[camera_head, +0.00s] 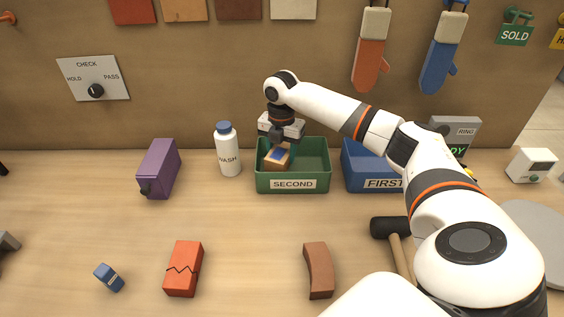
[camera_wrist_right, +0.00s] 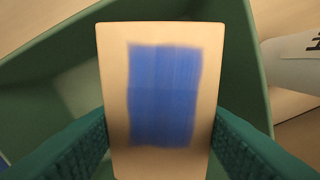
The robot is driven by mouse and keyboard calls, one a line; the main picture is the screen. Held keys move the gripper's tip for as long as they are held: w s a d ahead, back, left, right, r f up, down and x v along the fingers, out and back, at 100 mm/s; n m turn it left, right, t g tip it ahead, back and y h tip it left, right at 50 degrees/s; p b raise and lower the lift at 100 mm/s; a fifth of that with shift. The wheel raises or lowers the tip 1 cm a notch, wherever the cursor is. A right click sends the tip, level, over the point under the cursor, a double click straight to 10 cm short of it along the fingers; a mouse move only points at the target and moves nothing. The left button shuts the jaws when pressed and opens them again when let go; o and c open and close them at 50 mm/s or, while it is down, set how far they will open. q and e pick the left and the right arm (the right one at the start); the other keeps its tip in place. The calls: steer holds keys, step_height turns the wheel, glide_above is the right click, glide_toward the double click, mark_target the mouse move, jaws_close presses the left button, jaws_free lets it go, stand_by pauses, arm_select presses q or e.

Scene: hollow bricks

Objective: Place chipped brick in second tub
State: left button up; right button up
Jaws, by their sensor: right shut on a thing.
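The green tub labelled SECOND (camera_head: 293,184) stands near the back wall, and its green walls surround the brick in the right wrist view (camera_wrist_right: 258,75). My right gripper (camera_head: 279,141) points down over its left half. It is shut on a tan brick with a blue patch (camera_head: 277,157), inside the tub's opening. The patched face fills the middle of the right wrist view (camera_wrist_right: 163,95), between the teal fingers. I see no chip on it, and cannot tell whether it touches the tub floor. A red brick with a dark zigzag crack (camera_head: 183,270) lies in front. My left gripper is not in view.
A white WASH bottle (camera_head: 229,152) stands just left of the tub. The blue FIRST tub (camera_head: 362,168) is to its right, partly behind my arm.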

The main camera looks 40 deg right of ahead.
mark_target(281, 150)
steer(key=shift+f, duration=2.25)
steer(key=o, duration=1.3)
steer(key=shift+f, duration=0.15)
step_height(281, 150, up, 12)
steer(key=shift+r+b, duration=0.2)
steer(key=shift+b, duration=0.1)
